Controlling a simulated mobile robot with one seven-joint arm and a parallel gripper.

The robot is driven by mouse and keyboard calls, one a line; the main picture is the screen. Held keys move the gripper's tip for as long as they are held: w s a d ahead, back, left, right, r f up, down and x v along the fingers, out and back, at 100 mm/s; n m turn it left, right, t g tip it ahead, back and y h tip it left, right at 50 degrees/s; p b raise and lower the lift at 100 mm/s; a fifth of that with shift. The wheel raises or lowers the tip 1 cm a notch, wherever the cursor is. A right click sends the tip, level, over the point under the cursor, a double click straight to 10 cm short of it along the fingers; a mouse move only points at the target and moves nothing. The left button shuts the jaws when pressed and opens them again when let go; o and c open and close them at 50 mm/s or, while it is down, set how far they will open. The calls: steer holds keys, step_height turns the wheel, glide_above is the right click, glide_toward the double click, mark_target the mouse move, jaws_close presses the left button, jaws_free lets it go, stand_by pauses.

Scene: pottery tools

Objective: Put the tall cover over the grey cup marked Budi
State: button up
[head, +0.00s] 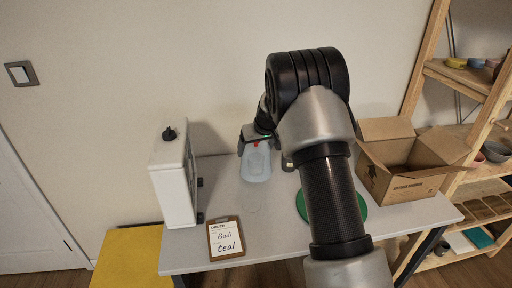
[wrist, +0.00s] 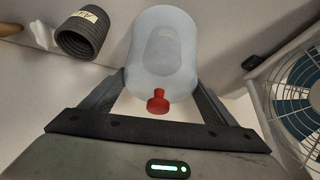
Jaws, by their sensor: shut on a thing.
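My gripper (wrist: 160,95) is shut on the tall cover (wrist: 165,50), a pale translucent dome with a red knob (wrist: 158,101). In the head view the cover (head: 256,165) hangs knob up near the back of the table; I cannot tell its exact height. A paler shape shows through its wall, and I cannot tell what it is. A dark grey ribbed cup (wrist: 80,37) with a cream label stands apart from the cover in the wrist view; its writing is not legible to me. In the head view a small part of a cup (head: 287,163) shows beside my arm, the rest hidden.
A white box with a fan grille (head: 172,182) stands at the table's left; its fan (wrist: 298,95) shows in the wrist view. A clipboard (head: 226,239) reads "Budi" and "teal". A green disc (head: 361,206) is partly behind my arm. An open cardboard box (head: 400,184) stands right.

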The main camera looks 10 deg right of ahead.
steer(key=shift+f, duration=0.55)
steer(key=o, duration=1.1)
steer(key=p+v, duration=0.1)
steer(key=v, duration=1.6)
steer(key=shift+s+r, duration=0.15)
steer(key=shift+s, duration=0.05)
steer(key=shift+r, duration=0.1)
